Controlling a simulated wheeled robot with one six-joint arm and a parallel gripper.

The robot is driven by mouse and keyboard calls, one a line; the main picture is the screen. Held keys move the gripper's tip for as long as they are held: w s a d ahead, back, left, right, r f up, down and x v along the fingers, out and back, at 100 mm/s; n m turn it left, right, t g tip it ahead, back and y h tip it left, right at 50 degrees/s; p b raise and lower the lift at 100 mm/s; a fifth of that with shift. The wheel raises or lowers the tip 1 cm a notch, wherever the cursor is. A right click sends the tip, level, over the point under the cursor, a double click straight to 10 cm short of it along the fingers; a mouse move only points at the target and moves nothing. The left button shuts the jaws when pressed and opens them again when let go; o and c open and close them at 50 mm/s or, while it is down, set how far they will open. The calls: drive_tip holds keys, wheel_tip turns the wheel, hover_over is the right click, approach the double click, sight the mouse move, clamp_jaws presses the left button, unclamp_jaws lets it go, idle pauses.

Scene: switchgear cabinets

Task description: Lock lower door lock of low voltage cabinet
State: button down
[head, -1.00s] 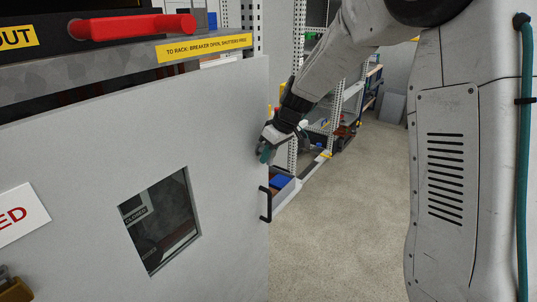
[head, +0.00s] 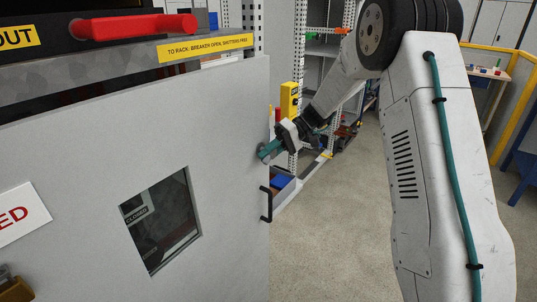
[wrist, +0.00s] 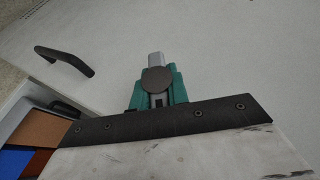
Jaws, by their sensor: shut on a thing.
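The grey cabinet door (head: 90,180) fills the left of the head view, with a small window in it. A round lock (head: 263,153) sits near the door's right edge, above the black door handle. In the wrist view the lock's dark round face (wrist: 155,80) shows between the teal fingers. My gripper (head: 270,150) is at the lock and shut on it. The gripper also shows in the wrist view (wrist: 155,90). The fingers hide part of the lock, so I cannot tell its turn position.
The black door handle (head: 266,204) is just below my gripper; it also shows in the wrist view (wrist: 64,60). A red handle (head: 135,26) sticks out above the door. Shelves with bins stand behind. The floor (head: 330,240) at right is clear.

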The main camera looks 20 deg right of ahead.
sight(275, 151)
drive_tip(key=m+g+y, duration=0.1)
drive_tip(key=y, duration=0.4)
drive_tip(key=shift+r+m+g, duration=0.1)
drive_tip(key=shift+m+g, duration=0.3)
drive_tip(key=shift+y, duration=0.3)
drive_tip(key=c, duration=1.4)
unclamp_jaws()
drive_tip(key=shift+o, duration=0.2)
drive_tip(key=shift+d, duration=0.15)
drive_tip(key=v, duration=0.7)
drive_tip(key=shift+w+d, duration=0.15)
drive_tip(key=shift+d, duration=0.15)
